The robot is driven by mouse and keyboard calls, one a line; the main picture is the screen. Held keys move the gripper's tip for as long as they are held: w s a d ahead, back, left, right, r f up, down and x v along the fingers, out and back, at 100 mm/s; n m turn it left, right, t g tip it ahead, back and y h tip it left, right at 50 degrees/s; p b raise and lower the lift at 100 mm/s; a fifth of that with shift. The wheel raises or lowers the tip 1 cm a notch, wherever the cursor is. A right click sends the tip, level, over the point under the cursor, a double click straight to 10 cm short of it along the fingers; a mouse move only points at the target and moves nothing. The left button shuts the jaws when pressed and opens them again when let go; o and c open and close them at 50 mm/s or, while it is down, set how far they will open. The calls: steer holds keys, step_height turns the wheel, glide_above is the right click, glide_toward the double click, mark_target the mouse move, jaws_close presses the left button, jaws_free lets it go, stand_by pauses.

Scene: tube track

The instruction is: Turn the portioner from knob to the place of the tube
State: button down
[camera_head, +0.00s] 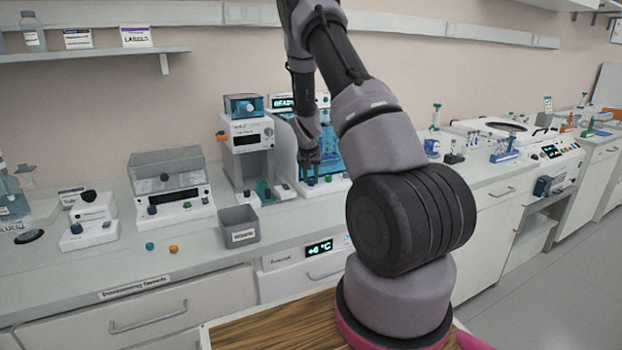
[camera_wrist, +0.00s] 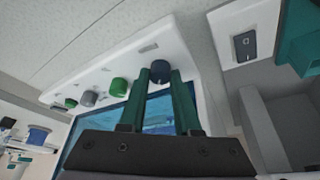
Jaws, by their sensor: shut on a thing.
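A white machine with a blue panel and a lit "READY" display (camera_head: 283,102) stands against the wall in the head view, behind my gripper (camera_head: 311,163). I take it to be the portioner. In the wrist view, its white front strip (camera_wrist: 155,38) carries a row of knobs. My gripper (camera_wrist: 160,80) is shut on the dark blue knob (camera_wrist: 160,66), one green finger on each side. A green knob (camera_wrist: 118,87), a grey knob (camera_wrist: 88,98) and another green knob (camera_wrist: 70,103) sit farther along the strip. I cannot make out the tube or its place.
A grey bin (camera_head: 239,227) stands on the bench in front of a white device (camera_head: 247,135). A switch box (camera_wrist: 246,44) and a teal part (camera_wrist: 300,40) are close to my gripper. Small orange and teal pieces lie at the left, where the bench front is mostly clear.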

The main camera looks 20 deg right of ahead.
steer(key=c, duration=0.6)
jaws_free()
steer(key=v, duration=1)
steer(key=shift+r, duration=0.35)
steer(key=shift+s+r, duration=0.1)
steer(key=shift+s, duration=0.05)
